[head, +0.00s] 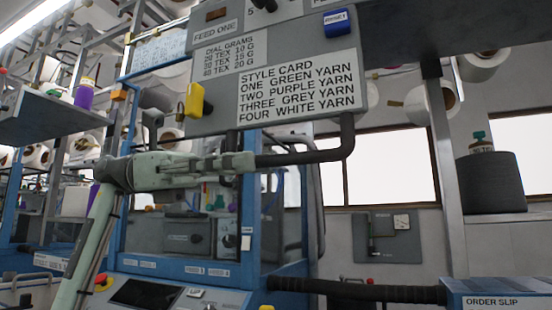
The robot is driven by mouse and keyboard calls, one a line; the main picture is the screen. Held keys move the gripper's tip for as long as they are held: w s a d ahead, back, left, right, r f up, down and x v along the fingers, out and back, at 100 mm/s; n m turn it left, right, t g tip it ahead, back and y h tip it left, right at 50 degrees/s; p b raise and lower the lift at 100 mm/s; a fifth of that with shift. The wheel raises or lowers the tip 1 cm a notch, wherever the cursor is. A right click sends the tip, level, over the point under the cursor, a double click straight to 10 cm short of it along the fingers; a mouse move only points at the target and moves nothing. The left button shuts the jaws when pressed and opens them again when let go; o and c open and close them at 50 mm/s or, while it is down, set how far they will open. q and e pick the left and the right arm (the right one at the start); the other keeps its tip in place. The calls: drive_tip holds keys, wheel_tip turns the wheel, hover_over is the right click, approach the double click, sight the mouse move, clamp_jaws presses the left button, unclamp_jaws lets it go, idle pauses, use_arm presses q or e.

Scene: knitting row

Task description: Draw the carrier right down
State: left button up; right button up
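The carrier, taken to be the grey overhead box (283,38) marked FEED ONE, hangs at top centre with a style card (297,93) on its face. A dark bent handle bar (315,157) runs below it, joined to the box by an upright at the right. My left gripper (248,161), pale green, reaches in from the left at the bar's left part. Its fingers point right, overlap the bar and hide that end. Whether they are closed around the bar cannot be told. My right gripper is not in view.
A yellow-tagged part (195,100) sits on the box's left edge. Below is a blue-framed machine with a control panel (145,293). A dark padded bar (355,291) leads to the order slip box (500,295). A post (443,170) stands at right; yarn cones fill racks at left.

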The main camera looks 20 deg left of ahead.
sight(273, 161)
use_arm(q)
drive_tip(key=shift+d, duration=2.15)
clamp_jaws()
